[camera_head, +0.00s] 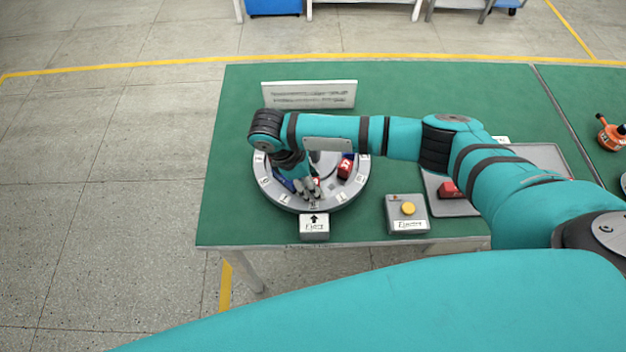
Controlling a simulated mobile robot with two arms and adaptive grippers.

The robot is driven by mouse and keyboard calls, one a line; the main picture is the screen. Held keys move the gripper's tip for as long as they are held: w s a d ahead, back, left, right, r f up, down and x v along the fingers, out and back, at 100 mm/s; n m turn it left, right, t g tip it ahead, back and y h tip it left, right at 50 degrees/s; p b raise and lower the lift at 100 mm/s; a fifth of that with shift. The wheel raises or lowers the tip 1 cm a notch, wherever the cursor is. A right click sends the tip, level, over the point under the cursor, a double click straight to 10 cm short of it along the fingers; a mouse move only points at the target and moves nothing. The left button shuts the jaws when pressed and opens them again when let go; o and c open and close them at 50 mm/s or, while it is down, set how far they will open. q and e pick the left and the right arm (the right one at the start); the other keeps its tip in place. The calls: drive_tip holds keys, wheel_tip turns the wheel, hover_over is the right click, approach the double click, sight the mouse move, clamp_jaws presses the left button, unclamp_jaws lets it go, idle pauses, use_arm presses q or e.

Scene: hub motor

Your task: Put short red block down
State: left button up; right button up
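My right gripper (309,190) points down over the front part of a round grey turntable (340,198) with numbered white labels on its rim. A small red and white patch (317,181) shows right beside the fingers, mostly hidden by them. I cannot tell if it is the short red block or if the fingers are shut on it. Another red block (345,167) with white marking stands on the turntable, right of the gripper. A further red block (448,190) lies in the grey tray (457,208) at right. My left gripper is not in view.
A blue block (285,183) lies on the turntable left of the gripper. A label block with an arrow (314,227) and a box with a yellow button (408,209) stand at the front. A white sign (309,94) stands behind. The green table (226,200) is clear at left.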

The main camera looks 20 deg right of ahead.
drive_tip(key=shift+r, duration=0.1)
drive_tip(key=v, duration=1.2)
drive_tip(key=shift+b, duration=0.45)
